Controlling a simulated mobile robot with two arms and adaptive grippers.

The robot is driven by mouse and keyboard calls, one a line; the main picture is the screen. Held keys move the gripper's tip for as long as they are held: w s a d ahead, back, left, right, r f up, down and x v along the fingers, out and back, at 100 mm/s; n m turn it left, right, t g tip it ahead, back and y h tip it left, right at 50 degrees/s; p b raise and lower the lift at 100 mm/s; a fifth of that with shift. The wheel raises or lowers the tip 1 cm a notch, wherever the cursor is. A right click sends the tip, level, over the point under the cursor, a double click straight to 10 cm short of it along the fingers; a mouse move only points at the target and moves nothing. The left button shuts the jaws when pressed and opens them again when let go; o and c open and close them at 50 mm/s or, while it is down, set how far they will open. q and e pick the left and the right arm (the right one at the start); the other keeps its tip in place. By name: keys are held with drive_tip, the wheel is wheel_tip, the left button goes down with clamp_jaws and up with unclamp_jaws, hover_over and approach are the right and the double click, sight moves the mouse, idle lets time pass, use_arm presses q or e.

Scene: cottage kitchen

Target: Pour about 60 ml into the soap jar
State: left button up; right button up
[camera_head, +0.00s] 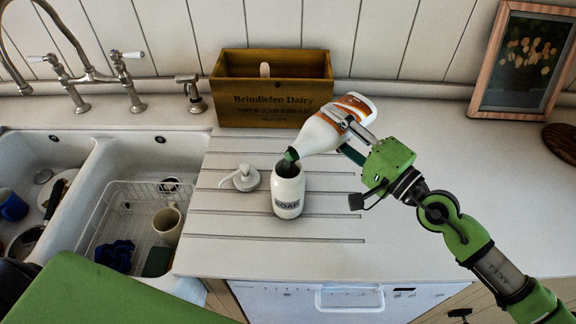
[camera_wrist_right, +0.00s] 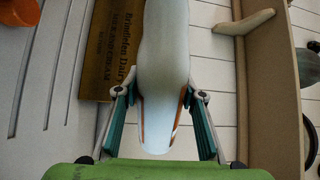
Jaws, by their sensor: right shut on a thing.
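My right gripper (camera_head: 352,138) is shut on a white bottle (camera_head: 322,132) with orange-and-white markings. The bottle is tilted, its green cap end (camera_head: 290,155) down at the mouth of the soap jar. In the right wrist view the bottle (camera_wrist_right: 165,60) sits between my two gripper fingers (camera_wrist_right: 160,115). The soap jar (camera_head: 288,192) is cream with a dark SOAP label and stands upright and open on the ribbed drainer. I cannot see any liquid stream or the level inside the jar. The white pump top (camera_head: 243,178) lies left of the jar. My left gripper is not in view.
A wooden Brindlefen Dairy crate (camera_head: 270,108) stands behind the jar against the wall. The double sink (camera_head: 60,165) at left holds a wire rack (camera_head: 100,232) with a mug (camera_head: 168,224). A framed picture (camera_head: 524,62) stands at back right. The counter right of my arm is mostly clear.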

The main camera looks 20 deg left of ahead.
drive_tip(key=shift+w+f, duration=0.1)
drive_tip(key=shift+f, duration=0.05)
drive_tip(key=shift+r, duration=0.35)
idle(0.7)
drive_tip(key=shift+d+f+m+b, duration=0.1)
drive_tip(key=shift+f+m+b, duration=0.35)
drive_tip(key=shift+f, duration=0.45)
drive_tip(key=shift+w+r+m+t+p, duration=0.1)
drive_tip(key=shift+r+m+t+p, duration=0.25)
drive_tip(key=shift+m+p, duration=0.8)
drive_tip(key=shift+f+m+b, duration=0.35)
drive_tip(key=shift+f+m, duration=0.05)
drive_tip(key=shift+f, duration=0.5)
drive_tip(key=shift+r, duration=0.1)
